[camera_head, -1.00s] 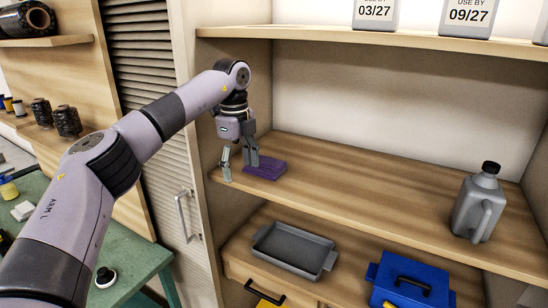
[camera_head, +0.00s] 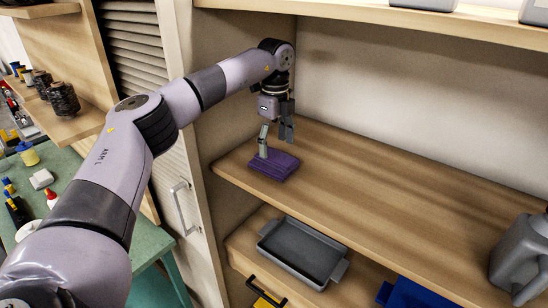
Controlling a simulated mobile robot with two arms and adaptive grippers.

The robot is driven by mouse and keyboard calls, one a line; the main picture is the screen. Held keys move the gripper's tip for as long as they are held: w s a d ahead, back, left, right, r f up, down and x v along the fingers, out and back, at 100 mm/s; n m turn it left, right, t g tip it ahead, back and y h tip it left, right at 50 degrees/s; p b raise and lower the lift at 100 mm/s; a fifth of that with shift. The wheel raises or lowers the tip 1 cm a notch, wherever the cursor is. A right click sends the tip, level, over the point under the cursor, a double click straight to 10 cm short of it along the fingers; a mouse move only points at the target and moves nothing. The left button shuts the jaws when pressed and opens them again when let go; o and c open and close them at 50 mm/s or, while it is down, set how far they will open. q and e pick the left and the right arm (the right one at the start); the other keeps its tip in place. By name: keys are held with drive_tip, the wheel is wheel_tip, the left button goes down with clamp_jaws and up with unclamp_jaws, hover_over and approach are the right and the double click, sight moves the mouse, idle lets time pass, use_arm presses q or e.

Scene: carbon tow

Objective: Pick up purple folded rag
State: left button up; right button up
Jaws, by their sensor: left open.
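The purple folded rag (camera_head: 275,166) lies flat on the wooden shelf (camera_head: 370,195), near its left front edge. My left gripper (camera_head: 275,146) points down at the rag's back edge, with its fingers spread apart and nothing seen between them. The nearer finger overlaps the rag's back left part in the picture; I cannot tell whether it touches. The other finger is behind the rag, to the right. My right gripper is not in view.
A grey jug (camera_head: 520,255) stands at the shelf's right. A grey tray (camera_head: 300,250) and a blue case (camera_head: 410,294) are on the level below. A cabinet side wall is close left of my gripper. The middle of the shelf is clear.

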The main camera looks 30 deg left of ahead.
sight(276, 156)
use_arm(q)
drive_tip(key=f, duration=0.1)
drive_tip(key=f+p, duration=0.1)
drive_tip(key=shift+w+a+f, duration=0.1)
drive_tip(key=shift+w+f, duration=0.25)
drive_tip(key=shift+f, duration=0.55)
drive_tip(key=c, duration=0.9)
drive_tip(key=shift+c, duration=0.9)
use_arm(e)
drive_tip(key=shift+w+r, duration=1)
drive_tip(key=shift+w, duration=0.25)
